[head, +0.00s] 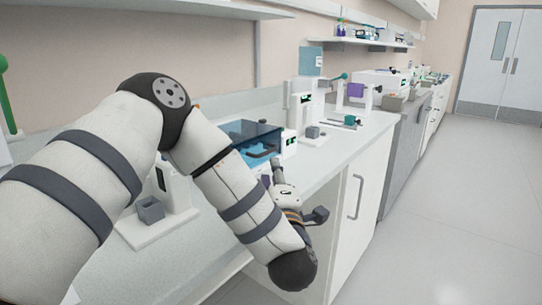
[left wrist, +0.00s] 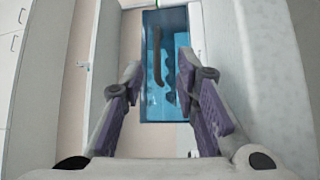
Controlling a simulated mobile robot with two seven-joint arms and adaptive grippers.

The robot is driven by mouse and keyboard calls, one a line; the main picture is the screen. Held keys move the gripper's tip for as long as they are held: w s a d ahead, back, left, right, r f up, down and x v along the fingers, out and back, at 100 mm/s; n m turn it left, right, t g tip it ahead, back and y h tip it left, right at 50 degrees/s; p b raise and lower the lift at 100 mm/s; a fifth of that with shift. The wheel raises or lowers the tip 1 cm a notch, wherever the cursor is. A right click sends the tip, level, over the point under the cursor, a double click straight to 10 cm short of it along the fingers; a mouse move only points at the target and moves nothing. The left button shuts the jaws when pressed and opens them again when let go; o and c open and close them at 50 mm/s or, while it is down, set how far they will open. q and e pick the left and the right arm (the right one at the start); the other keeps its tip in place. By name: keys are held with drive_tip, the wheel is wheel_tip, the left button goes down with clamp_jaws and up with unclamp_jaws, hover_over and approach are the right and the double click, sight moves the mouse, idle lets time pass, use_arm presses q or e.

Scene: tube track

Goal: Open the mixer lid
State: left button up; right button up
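The mixer is a box with a see-through blue lid (head: 247,131), standing on the bench beyond my left forearm in the head view. The lid looks shut, with a dark bar handle (head: 263,153) on its front side. In the left wrist view the blue lid (left wrist: 177,104) lies straight ahead, and the handle (left wrist: 157,55) shows between the fingertips' directions. My left gripper (head: 276,170) is at the bench's front edge, facing the mixer. In the left wrist view the left gripper (left wrist: 158,78) is open and empty, apart from the handle. My right gripper is not in view.
Another white device (head: 305,108) stands right of the mixer. Cabinet doors (head: 362,190) are below the bench. The floor (head: 470,210) on the right is clear.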

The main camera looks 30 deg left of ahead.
sight(241, 146)
use_arm(q)
drive_tip(key=x, duration=0.8)
drive_tip(key=shift+r, duration=0.2)
clamp_jaws()
